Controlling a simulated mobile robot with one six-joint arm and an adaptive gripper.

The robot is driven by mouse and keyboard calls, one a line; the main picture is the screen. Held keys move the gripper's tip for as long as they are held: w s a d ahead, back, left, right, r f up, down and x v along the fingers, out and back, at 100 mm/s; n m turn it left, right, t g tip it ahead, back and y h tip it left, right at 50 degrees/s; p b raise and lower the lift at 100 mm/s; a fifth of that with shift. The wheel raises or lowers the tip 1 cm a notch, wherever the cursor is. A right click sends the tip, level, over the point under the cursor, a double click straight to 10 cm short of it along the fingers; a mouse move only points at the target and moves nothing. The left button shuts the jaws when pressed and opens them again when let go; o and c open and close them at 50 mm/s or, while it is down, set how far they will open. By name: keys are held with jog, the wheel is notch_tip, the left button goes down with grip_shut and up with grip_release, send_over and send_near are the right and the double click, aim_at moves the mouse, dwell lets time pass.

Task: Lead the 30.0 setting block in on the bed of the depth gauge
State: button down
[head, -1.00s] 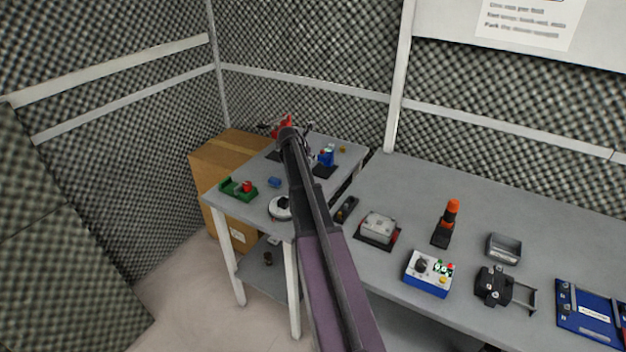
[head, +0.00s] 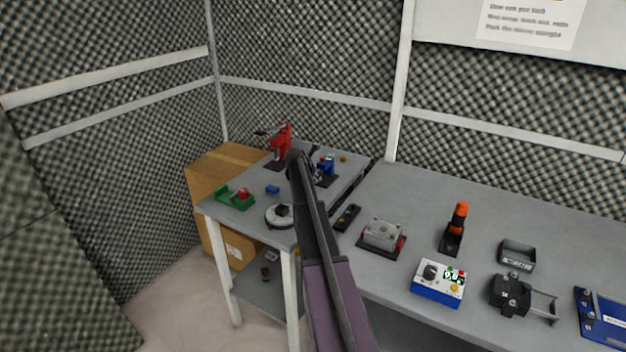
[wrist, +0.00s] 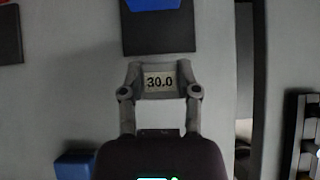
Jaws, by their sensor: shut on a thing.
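My gripper (wrist: 159,72) is shut on the 30.0 setting block (wrist: 158,89), a pale block marked "30.0" between the two fingers in the wrist view. Just beyond the fingertips lies a dark base plate (wrist: 160,38) with a blue body (wrist: 153,4) at the top edge. In the head view this is the small blue device (head: 326,164) on a dark plate, which seems to be the depth gauge. The block looks near the plate's near edge; I cannot tell its height or whether they touch. In the head view my arm hides the fingers and block.
A red device (head: 282,142) stands behind left of my arm. A green tray (head: 234,199), a small blue block (head: 272,189) and a round white device (head: 280,218) are on the same table. A gap (wrist: 244,90) separates it from the right-hand bench (head: 400,200).

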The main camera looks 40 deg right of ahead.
aim_at(316, 180)
jog(key=shift+d+f, duration=0.1)
jog(key=shift+f, duration=0.05)
jog(key=shift+b+x, duration=1.4)
jog(key=shift+x, duration=0.15)
jog(key=shift+w+d+f, duration=0.1)
jog(key=shift+w+d, duration=0.25)
jog(key=shift+d, duration=0.35)
jog(key=shift+w+d+r, duration=0.1)
jog(key=shift+w+d, duration=0.25)
jog(key=shift+d, duration=0.4)
jog(key=shift+w+d+f, duration=0.1)
jog(key=shift+w+d, duration=0.25)
jog(key=shift+d, duration=0.35)
jog(key=shift+c, duration=1.3)
grip_release()
